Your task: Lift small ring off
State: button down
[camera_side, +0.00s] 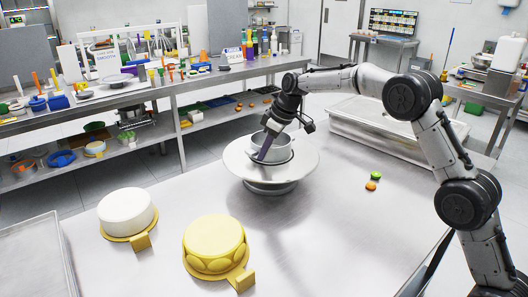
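The small ring (282,154), a grey metal band, stands on a round metal turntable (304,166) at the centre of the side view. My gripper (262,155) comes down over the ring from above right. A dark finger reaches down at the ring's near left wall and overlaps it in the picture. I cannot tell whether the fingers are closed on the wall, as the far finger is hidden. The inside of the ring is mostly hidden by my gripper.
A white cake (126,212) and a yellow cake (214,243) sit on yellow boards at front left. Green and orange macarons (371,186) lie right of the turntable. A metal tray (35,262) is at the left edge.

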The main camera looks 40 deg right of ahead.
jog(key=shift+r, duration=0.2)
jog(key=shift+r, duration=1)
jog(key=shift+r, duration=2)
